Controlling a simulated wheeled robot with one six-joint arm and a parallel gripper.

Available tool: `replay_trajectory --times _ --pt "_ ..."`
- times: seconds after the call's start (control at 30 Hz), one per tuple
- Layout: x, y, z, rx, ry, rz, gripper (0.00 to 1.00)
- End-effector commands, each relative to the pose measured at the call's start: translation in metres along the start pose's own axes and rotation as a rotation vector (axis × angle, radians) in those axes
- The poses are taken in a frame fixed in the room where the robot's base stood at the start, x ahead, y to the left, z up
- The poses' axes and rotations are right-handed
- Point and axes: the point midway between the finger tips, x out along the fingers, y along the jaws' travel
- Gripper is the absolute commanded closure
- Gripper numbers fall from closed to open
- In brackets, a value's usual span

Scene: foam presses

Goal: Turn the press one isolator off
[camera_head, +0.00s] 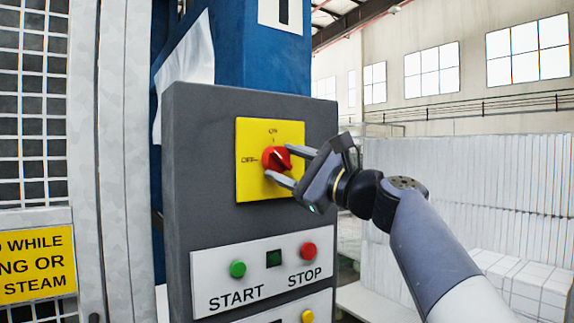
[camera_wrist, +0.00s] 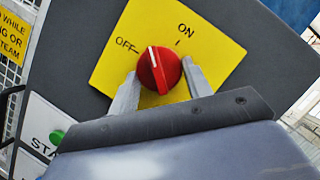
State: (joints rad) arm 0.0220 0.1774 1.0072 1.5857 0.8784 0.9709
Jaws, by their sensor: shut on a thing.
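The red isolator knob (camera_head: 276,158) sits on a yellow plate (camera_head: 252,190) marked ON at the top and OFF at the left, high on the grey control panel (camera_head: 205,200). My gripper (camera_head: 278,161) reaches in from the right and is shut on the knob, one finger on each side. In the wrist view the knob (camera_wrist: 158,72) shows between the two fingers. Its white pointer mark stands between the ON and OFF marks, on neither. The fingers hide part of the plate.
A yellow warning sign (camera_head: 35,265) hangs on a mesh guard at the left. White foam blocks (camera_head: 470,180) stand at the right.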

Motion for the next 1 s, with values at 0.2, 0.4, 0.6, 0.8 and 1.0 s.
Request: replay_trajectory --times 0.2,0.4,0.6,0.8,1.0 --pt "0.0006 -0.0043 0.0008 -0.189 0.001 0.08 0.76" --pt "0.0011 -0.0065 0.0014 -0.357 0.001 0.15 0.76" --pt "0.0012 -0.0078 0.0024 -0.499 0.0 0.208 0.76" --pt "0.0013 -0.0079 0.0024 -0.598 0.001 0.25 0.76" --pt "0.0013 -0.0077 0.0025 -0.654 0.0 0.273 0.76"
